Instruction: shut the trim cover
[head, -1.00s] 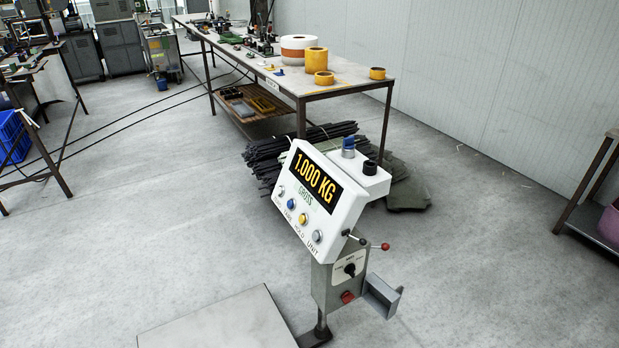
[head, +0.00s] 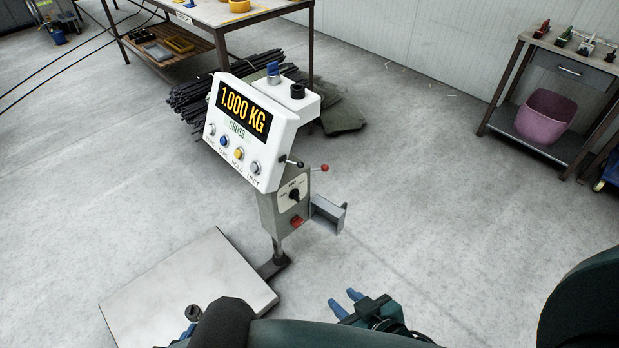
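The scale's display head (head: 250,128) reads 1.000 KG. Below it on the post is a grey control box (head: 285,212) with a black knob and a red switch. A grey, tray-like flap (head: 328,214) sticks out from the box's right side; it looks like the trim cover, swung open. My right gripper (head: 346,301) is at the bottom middle, below and apart from the flap. Its two blue fingertips are apart with nothing between them. A bit of my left gripper (head: 189,331) shows at the bottom left, mostly hidden by a dark arm link.
The weighing platform (head: 190,280) lies at the lower left. Small levers, one with a red ball (head: 324,168), stick out above the control box. A workbench (head: 230,14) and dark rods (head: 200,105) are behind. A side table (head: 570,70) stands right. Floor right of the post is clear.

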